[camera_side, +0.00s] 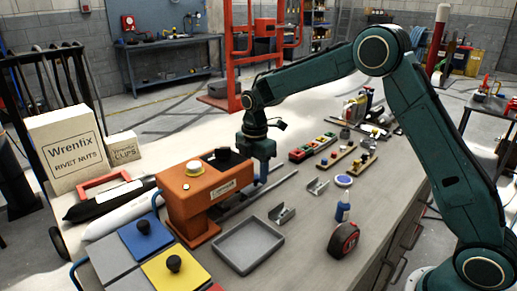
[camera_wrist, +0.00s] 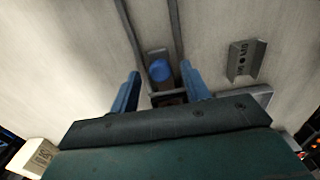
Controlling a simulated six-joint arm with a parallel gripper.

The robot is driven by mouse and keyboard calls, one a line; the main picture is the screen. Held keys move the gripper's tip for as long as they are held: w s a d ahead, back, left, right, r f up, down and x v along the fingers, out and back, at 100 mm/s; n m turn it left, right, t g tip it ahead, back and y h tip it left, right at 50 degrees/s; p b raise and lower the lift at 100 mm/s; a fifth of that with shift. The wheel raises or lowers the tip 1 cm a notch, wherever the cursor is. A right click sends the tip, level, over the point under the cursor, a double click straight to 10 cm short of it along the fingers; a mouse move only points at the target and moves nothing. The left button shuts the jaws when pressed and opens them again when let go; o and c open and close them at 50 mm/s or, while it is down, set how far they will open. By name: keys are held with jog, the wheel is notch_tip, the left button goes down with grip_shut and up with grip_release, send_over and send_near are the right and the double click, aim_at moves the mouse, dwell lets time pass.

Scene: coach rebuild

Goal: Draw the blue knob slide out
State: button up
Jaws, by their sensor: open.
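The blue knob (camera_wrist: 160,71) shows in the wrist view, on a small grey slide block between two dark parallel rails (camera_wrist: 176,32). My gripper (camera_wrist: 160,76) is open, with one blue finger on each side of the knob and a visible gap to each. I cannot tell whether the fingertips are down at the knob's height. In the side view, my gripper (camera_side: 262,178) points down beside the right end of the orange housing (camera_side: 192,205), near the rails (camera_side: 255,192). The knob is hidden there behind the gripper and housing.
A grey tray (camera_side: 248,264), a grey bracket (camera_side: 282,214), a blue bottle (camera_side: 343,208) and a tape measure (camera_side: 343,240) stand in front and right. Blue (camera_side: 128,240) and yellow (camera_side: 188,278) plates with black knobs lie at front left. Boxes (camera_side: 68,148) stand at the left.

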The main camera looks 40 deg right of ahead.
jog(key=shift+f, duration=0.3)
jog(key=shift+c, duration=0.5)
grip_shut()
jog(key=d, duration=1.4)
jog(key=shift+d, duration=0.3)
grip_release()
jog(key=shift+d, duration=0.1)
jog(key=shift+o, duration=0.5)
jog(key=shift+r, duration=0.15)
